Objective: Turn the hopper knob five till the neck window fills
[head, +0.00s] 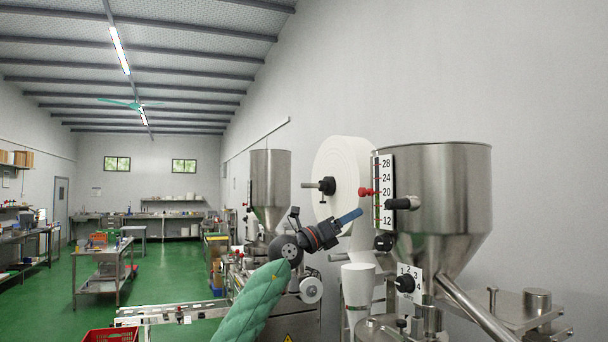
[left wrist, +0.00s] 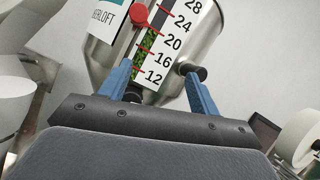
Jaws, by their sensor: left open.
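The steel hopper (head: 450,190) stands at the right in the head view, with a white number scale (head: 386,180) and a narrow window. In the left wrist view, green fill shows in the window (left wrist: 149,48) beside the scale; its exact level is unclear. A red pointer (head: 367,192) sits beside the scale. A numbered dial with a black knob (head: 405,283) is below the hopper cone. My left gripper (head: 350,222) is open and empty, left of the hopper. In the left wrist view its blue fingers (left wrist: 158,70) frame the scale. My right gripper is out of view.
Black knobs stick out at the hopper's side (head: 403,203) and lower down (head: 383,243). A white film roll (head: 338,165) is behind my left gripper. A white tube (head: 357,288) stands below it. A slanted steel pipe (head: 475,306) runs down right.

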